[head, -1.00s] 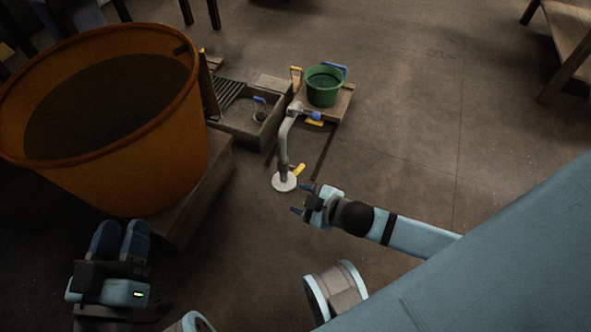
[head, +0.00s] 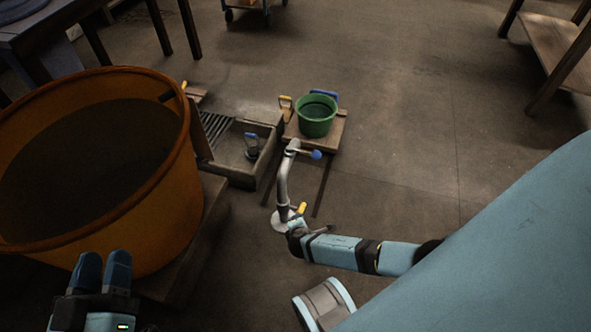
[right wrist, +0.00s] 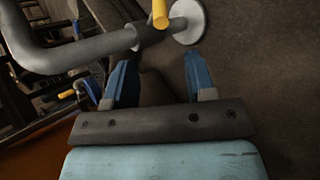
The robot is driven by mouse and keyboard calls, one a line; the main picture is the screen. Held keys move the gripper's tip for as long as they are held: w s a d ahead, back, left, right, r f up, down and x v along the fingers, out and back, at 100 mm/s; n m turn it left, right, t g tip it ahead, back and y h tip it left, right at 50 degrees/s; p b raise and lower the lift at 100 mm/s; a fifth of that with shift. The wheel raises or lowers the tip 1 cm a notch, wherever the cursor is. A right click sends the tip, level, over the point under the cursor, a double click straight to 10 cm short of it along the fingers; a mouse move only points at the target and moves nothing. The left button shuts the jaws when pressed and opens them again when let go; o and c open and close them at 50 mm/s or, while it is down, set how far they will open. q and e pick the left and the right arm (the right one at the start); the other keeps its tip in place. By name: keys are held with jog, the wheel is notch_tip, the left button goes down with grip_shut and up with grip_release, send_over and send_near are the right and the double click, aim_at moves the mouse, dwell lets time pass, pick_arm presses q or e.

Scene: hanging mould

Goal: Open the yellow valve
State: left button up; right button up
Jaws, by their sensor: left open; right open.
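The yellow valve handle (head: 301,208) sits low on a grey bent pipe (head: 282,183), just above its round pale base flange (head: 280,222). In the right wrist view the yellow handle (right wrist: 160,12) shows at the top, ahead of and between my fingertips. My right gripper (right wrist: 161,72) is open and empty, with the handle beyond its tips. In the head view my right gripper (head: 299,228) is beside the flange, just below the handle; its fingers are hard to make out. My left gripper (head: 104,262) is open, in front of the orange tub, holding nothing visible.
A large orange tub (head: 160,215) stands on a wooden base at left. A stone basin (head: 236,170) with a grate lies behind it. A green bucket (head: 316,128) stands on a board behind the pipe. A blue knob (head: 316,155) is near the pipe's top. Floor at right is open.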

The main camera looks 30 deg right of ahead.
jog(key=b, duration=0.5)
send_near(296, 208)
notch_tip(296, 208, down, 3)
jog(key=d, duration=0.1)
jog(key=b+x, duration=0.2)
jog(key=x, duration=0.1)
jog(key=shift+w+d+b, duration=0.25)
jog(key=shift+d+b, duration=0.05)
jog(key=shift+b, duration=0.05)
pick_arm(q)
notch_tip(296, 208, down, 6)
jog(key=w+m+g, duration=0.1)
jog(key=m, duration=0.2)
jog(key=shift+w+a+f, duration=0.15)
jog(key=shift+w+a, duration=0.25)
pick_arm(e)
jog(key=shift+w+d+f, duration=0.25)
jog(key=shift+w+f, duration=0.05)
jog(key=shift+w, duration=0.05)
jog(key=c, duration=0.9)
jog(key=shift+r, duration=0.1)
